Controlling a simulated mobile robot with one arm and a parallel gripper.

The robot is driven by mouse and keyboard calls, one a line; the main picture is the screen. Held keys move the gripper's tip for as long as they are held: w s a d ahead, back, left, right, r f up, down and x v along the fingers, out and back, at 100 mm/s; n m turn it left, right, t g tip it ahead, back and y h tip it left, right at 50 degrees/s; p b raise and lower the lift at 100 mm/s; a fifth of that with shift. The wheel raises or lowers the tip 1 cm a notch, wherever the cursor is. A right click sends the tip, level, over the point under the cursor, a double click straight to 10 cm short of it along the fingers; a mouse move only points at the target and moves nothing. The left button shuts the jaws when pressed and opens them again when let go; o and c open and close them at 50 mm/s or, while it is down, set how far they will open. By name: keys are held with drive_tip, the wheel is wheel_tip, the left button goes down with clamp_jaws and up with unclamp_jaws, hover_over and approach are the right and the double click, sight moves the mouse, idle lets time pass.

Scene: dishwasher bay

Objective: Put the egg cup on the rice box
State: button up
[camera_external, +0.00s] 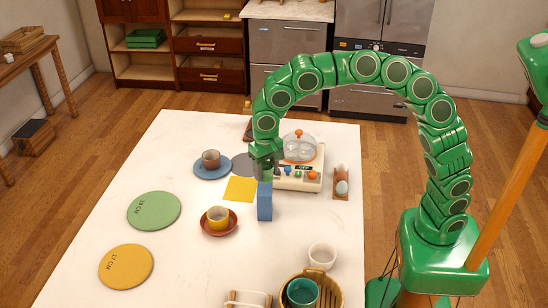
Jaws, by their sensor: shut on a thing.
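My gripper (268,176) points down over the middle of the table, at the top of an upright blue box (265,206), which may be the rice box. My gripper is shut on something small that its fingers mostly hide. I cannot make out whether this is the egg cup, or whether it touches the box. Two pale egg-like shapes (341,187) sit on a small brown board (340,196) to the right.
A white appliance with a clear dome (299,150) stands just right of my gripper. A yellow cup (217,217) on a red saucer and a brown cup (211,158) on a blue saucer are to the left. A white cup (322,255) and a basket (330,291) are in front.

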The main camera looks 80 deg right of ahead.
sight(265, 179)
drive_tip(key=shift+w+f, duration=0.3)
drive_tip(key=shift+f, duration=1.55)
drive_tip(key=shift+f, duration=0.15)
drive_tip(key=o, duration=1)
drive_tip(key=shift+o, duration=0.2)
wheel_tip(265, 179, up, 12)
drive_tip(key=shift+r, duration=0.2)
drive_tip(key=shift+s, duration=0.1)
